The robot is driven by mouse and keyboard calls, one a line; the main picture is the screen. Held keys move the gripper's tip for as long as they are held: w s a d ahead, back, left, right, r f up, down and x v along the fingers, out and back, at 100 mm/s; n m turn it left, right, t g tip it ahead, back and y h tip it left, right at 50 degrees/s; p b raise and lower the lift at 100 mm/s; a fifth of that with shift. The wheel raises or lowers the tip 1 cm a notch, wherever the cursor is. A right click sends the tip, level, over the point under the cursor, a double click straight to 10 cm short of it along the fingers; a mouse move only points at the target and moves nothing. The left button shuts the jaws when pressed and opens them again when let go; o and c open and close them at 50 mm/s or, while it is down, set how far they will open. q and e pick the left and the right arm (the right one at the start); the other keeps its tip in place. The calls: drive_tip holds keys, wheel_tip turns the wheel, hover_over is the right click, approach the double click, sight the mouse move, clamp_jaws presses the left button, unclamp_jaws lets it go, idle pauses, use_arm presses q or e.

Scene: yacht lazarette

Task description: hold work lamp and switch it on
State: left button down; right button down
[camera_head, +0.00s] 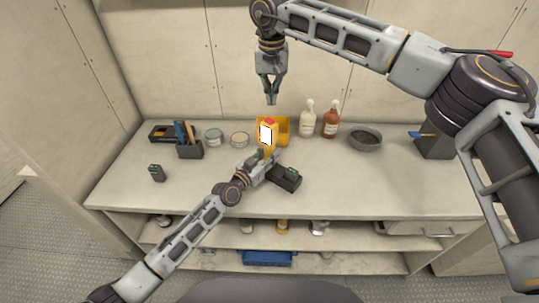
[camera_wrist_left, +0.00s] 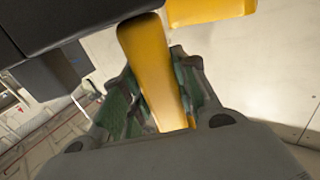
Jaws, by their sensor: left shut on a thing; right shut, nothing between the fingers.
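The work lamp (camera_head: 266,136) is yellow, with a bright white panel facing me and a red part on top. It is upright above the bench in the middle of the head view. My left gripper (camera_head: 263,158) is shut on its lower part. In the left wrist view the yellow handle (camera_wrist_left: 152,62) of the lamp runs between the green-padded fingers of the left gripper (camera_wrist_left: 160,105). My right gripper (camera_head: 271,99) is shut and empty, pointing down just above the lamp's top, apart from it.
A yellow bin (camera_head: 283,126) stands behind the lamp. A black box (camera_head: 284,178) lies right of the left gripper. Two pump bottles (camera_head: 319,120) and a grey bowl (camera_head: 365,137) stand to the right. A tool holder (camera_head: 189,148) and tins stand left. The front right bench is clear.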

use_arm(q)
drive_tip(key=c, duration=1)
unclamp_jaws()
drive_tip(key=v, duration=1.2)
drive_tip(key=shift+s+a, duration=0.1)
